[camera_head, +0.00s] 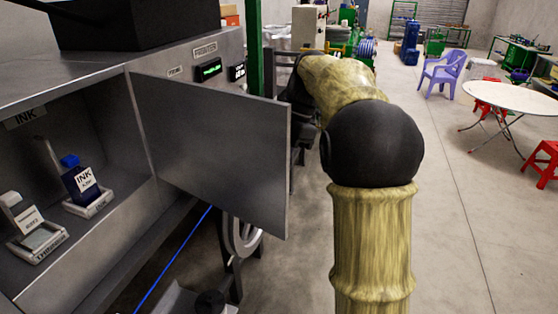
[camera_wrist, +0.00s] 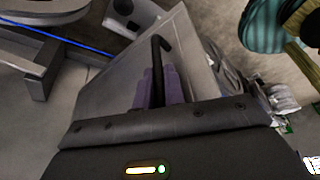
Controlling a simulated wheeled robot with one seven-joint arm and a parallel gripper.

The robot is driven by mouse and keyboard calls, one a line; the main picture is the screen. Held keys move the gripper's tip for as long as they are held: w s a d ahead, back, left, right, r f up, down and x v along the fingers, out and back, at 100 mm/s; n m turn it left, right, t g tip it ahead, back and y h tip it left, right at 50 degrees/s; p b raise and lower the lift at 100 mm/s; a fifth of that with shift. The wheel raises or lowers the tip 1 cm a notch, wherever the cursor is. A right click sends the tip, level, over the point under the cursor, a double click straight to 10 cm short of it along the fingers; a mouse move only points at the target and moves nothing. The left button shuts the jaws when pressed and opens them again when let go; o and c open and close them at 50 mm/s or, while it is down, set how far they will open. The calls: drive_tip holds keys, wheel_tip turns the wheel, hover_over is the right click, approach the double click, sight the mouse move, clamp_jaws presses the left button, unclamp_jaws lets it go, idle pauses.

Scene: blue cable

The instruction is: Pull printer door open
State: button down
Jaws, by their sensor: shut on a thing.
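The grey metal printer door (camera_head: 210,150) stands swung outward from the printer front, hinged at its left edge. The compartment to its left is exposed. In the wrist view the door (camera_wrist: 115,80) spreads behind the fingers, with a black bar handle (camera_wrist: 158,43) on it. My gripper (camera_wrist: 158,83) has its purple fingers closed around the handle. In the head view the door hides my fingers, and my arm comes in from the right of the door.
In the open compartment stand a blue INK bottle (camera_head: 80,178) and a white thinner bottle (camera_head: 30,222). A blue cable (camera_head: 175,260) hangs below the door. A round table (camera_head: 510,97) and a purple chair (camera_head: 445,72) stand far right.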

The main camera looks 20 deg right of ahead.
drive_tip(key=c, duration=1.5)
unclamp_jaws()
drive_tip(key=shift+a, duration=0.2)
drive_tip(key=shift+d, duration=0.1)
drive_tip(key=shift+w+d+r, duration=0.15)
drive_tip(key=shift+d+r, duration=0.05)
drive_tip(key=shift+r, duration=0.35)
drive_tip(key=p+v, duration=0.7)
drive_tip(key=v, duration=0.9)
drive_tip(key=shift+r+p, duration=0.15)
drive_tip(key=shift+p, duration=0.15)
